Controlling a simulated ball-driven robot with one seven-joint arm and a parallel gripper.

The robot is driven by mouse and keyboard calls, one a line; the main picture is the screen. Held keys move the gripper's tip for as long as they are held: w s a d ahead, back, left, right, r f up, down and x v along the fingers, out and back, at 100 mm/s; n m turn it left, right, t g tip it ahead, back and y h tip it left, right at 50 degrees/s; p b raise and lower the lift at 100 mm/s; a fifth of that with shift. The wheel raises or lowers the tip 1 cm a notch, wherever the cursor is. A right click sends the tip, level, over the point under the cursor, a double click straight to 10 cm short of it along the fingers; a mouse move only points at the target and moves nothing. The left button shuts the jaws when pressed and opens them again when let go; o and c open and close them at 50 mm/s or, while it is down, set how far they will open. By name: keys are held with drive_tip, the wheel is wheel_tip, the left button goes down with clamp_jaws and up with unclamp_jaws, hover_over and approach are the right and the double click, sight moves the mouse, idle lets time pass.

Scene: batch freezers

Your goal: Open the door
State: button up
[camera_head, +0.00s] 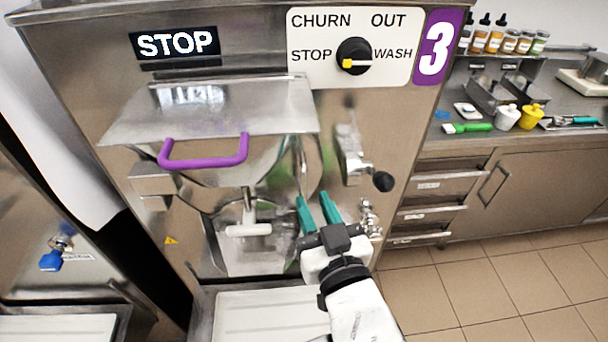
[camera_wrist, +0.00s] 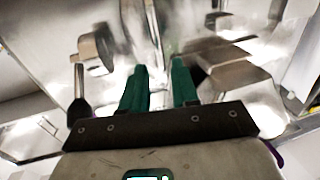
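The steel freezer marked 3 has a rounded metal front door (camera_head: 283,178), partly covered by the lid with a purple handle (camera_head: 205,163). A white bar handle (camera_head: 248,230) sits on the door's lower front. Right of the door is a steel latch lever (camera_head: 352,160) with a black knob (camera_head: 383,181). The knob (camera_wrist: 79,108) also shows at the left of the wrist view. My gripper (camera_head: 313,198) is in front of the door's right edge, between the white handle and the knob. Its teal fingers are apart with nothing between them. Whether they touch the door is unclear.
A white-topped shelf (camera_head: 270,315) juts out below the door. A small metal valve (camera_head: 369,218) is just right of my gripper. A counter with drawers (camera_head: 437,189) stands at the right, with open tiled floor (camera_head: 500,285) before it. Another machine is at the left.

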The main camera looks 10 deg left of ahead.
sight(304, 183)
drive_tip(key=x, duration=0.7)
drive_tip(key=shift+p, duration=0.35)
drive_tip(key=shift+c, duration=0.3)
drive_tip(key=shift+d, duration=0.1)
clamp_jaws()
drive_tip(key=shift+s, duration=0.1)
